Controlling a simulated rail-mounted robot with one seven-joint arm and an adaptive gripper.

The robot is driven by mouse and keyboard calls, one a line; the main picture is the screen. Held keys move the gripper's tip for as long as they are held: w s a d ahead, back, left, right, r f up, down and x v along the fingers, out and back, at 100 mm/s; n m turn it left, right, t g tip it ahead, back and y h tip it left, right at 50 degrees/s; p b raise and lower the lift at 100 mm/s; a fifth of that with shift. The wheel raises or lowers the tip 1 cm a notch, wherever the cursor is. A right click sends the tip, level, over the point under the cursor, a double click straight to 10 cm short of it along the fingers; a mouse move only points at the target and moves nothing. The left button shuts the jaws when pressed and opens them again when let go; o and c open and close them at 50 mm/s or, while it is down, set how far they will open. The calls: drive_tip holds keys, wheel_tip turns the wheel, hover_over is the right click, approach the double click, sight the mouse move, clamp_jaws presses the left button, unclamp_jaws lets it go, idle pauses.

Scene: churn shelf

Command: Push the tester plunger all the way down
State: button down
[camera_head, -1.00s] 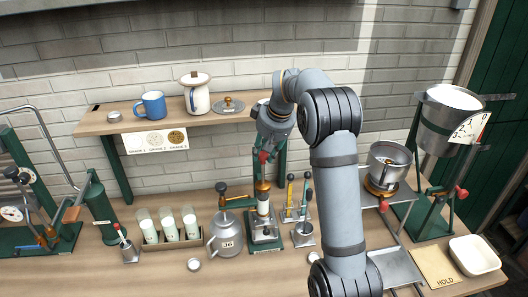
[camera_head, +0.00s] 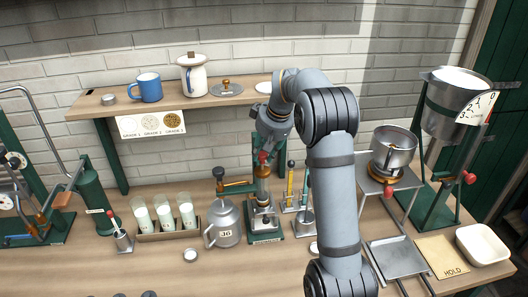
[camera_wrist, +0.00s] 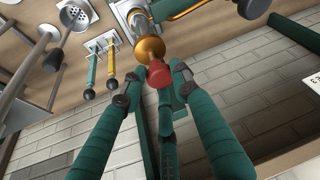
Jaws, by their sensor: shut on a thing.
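The tester (camera_head: 266,238) is a green stand on the bench with an upright glass tube and a brass part above it. Its plunger has a red knob (camera_wrist: 158,78), seen in the wrist view close by a brass collar (camera_wrist: 149,50). In the head view my gripper (camera_head: 263,157) points down directly over the tester, partly hiding the plunger's top. How far the plunger is in is hard to tell.
A metal jug (camera_head: 224,227) and a rack of milk tubes (camera_head: 168,235) stand left of the tester. Small dippers and a cup (camera_head: 303,222) stand close on its right. The shelf (camera_head: 200,101) is behind. A steel pan (camera_head: 393,152) is farther right.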

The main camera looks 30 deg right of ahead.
drive_tip(key=shift+a+f, duration=0.15)
drive_tip(key=shift+f, duration=0.05)
drive_tip(key=c, duration=1.3)
unclamp_jaws()
drive_tip(key=shift+w, duration=0.1)
drive_tip(key=shift+c, duration=0.2)
drive_tip(key=v, duration=1.2)
